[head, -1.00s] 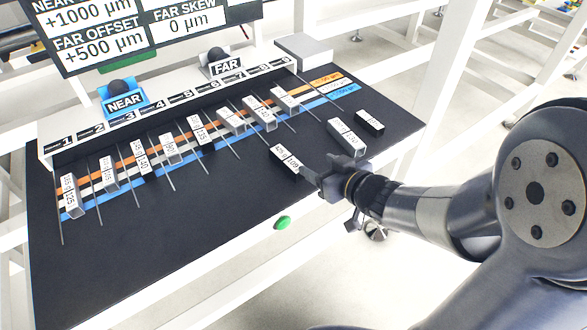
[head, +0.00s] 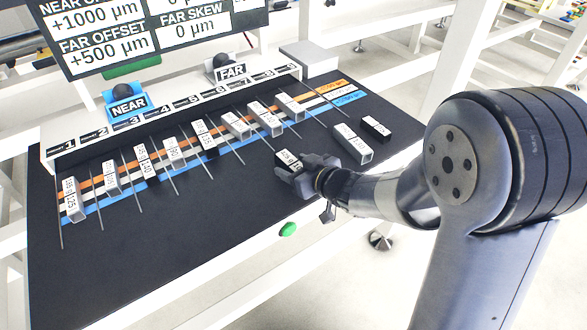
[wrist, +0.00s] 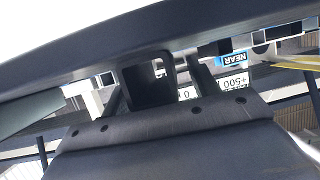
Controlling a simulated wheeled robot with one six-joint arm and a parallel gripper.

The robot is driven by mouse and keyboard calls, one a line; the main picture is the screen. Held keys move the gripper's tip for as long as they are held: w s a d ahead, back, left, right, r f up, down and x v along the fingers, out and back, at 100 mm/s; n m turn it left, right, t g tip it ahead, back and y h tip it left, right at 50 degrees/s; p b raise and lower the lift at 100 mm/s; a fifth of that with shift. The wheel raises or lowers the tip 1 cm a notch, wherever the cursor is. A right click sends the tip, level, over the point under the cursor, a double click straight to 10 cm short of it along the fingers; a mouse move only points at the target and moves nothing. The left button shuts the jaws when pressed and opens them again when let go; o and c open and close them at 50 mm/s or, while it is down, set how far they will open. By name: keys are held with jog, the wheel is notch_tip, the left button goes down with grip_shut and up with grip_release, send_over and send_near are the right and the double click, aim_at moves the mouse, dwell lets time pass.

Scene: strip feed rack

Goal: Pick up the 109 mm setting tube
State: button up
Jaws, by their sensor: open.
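The setting tube at my gripper (head: 297,170) has a white label on top and dark sides. This tube (head: 285,160) lies on the black table near its front edge; its label is small and partly hidden, but looks like 109. My gripper is open at the tube's near end, with the fingers around that end and covering it. In the wrist view, a dark, hollow square tube end (wrist: 148,78) shows between the two fingers (wrist: 160,88). I cannot tell whether either finger touches it.
Two other tubes, a grey one (head: 353,144) and a black one (head: 376,129), lie to the right. A green button (head: 288,230) is on the front edge. The front left table is clear.

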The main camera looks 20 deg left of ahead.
jog(key=shift+w+a+f, duration=0.15)
jog(key=shift+w+a, duration=0.05)
jog(key=shift+a, duration=0.1)
grip_shut()
dwell(0.5)
